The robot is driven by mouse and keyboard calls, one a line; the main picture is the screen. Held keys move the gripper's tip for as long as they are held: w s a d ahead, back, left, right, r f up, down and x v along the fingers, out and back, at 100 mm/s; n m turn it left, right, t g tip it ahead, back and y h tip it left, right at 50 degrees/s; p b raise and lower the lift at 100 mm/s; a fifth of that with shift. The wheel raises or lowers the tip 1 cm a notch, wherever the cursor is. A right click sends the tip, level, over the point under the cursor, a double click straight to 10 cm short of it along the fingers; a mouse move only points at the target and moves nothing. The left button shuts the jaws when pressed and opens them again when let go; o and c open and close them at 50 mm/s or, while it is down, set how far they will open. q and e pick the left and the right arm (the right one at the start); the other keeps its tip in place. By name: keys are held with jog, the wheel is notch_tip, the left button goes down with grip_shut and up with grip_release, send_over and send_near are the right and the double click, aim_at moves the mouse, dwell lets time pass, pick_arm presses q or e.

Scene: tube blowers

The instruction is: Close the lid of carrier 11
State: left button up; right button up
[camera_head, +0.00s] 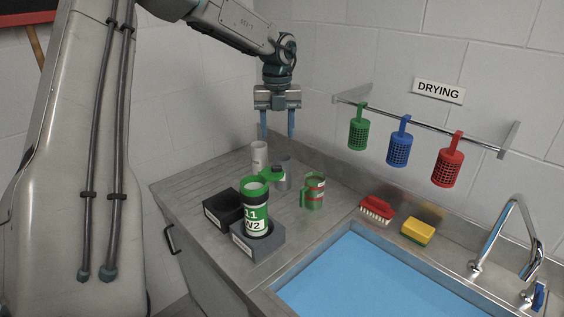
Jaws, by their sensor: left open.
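Carrier 11 (257,219) is a green and white cylinder whose label shows "11" and "V2". It stands upright in a dark grey block holder (262,246) on the metal counter, with a green rim at its top. A green piece with a dark middle (273,176) shows beside and behind the rim; it looks like the lid swung open, but the hinge is hard to make out. My left gripper (277,135) is open and empty, pointing down, well above and behind the carrier, apart from everything. My right gripper is not in view.
A black box (223,209) stands left of the holder. Behind are a white cylinder (259,156) and a grey one (284,178); a green, red-banded container (314,192) stands right. The sink (345,234), red brush (377,209) and sponge (418,231) lie further right.

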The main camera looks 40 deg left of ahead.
aim_at(276, 166)
pick_arm(q)
notch_tip(276, 166, down, 9)
jog(key=p, duration=0.2)
jog(key=shift+a+r+p, duration=0.15)
jog(key=shift+r+p, duration=0.05)
jog(key=shift+p, duration=0.15)
jog(key=shift+f, duration=0.85)
jog(key=shift+c, duration=0.2)
jog(key=c, duration=1)
jog(key=shift+o, duration=0.2)
